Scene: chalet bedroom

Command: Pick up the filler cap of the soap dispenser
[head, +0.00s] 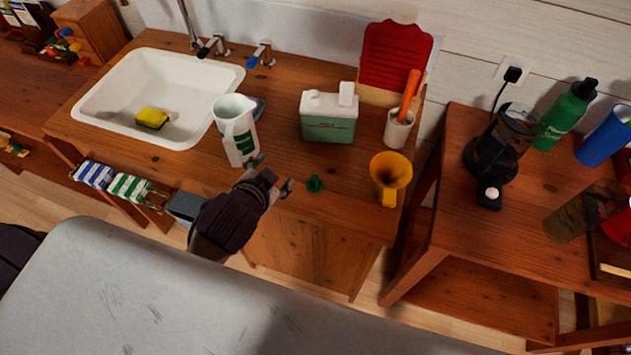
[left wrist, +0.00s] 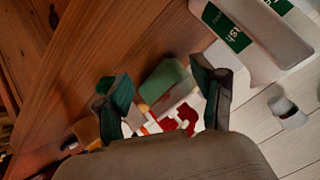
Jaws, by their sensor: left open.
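The filler cap (head: 315,183), a small dark green piece, lies on the wooden counter in front of the soap dispenser (head: 328,130). The dispenser is a white and green box with a bare-looking top. My left gripper (head: 271,174) is open and empty, just left of the cap, apart from it. In the left wrist view the two fingers (left wrist: 165,92) stand wide apart, with the green side of the dispenser (left wrist: 165,82) beyond them. I cannot make out the cap in that view. My right gripper is not in view.
A white jug (head: 236,128) stands close behind my left gripper. A yellow funnel (head: 390,172) stands right of the cap, and a white cup (head: 398,130) with an orange-handled tool behind it. A sink (head: 160,85) is at left. The counter around the cap is clear.

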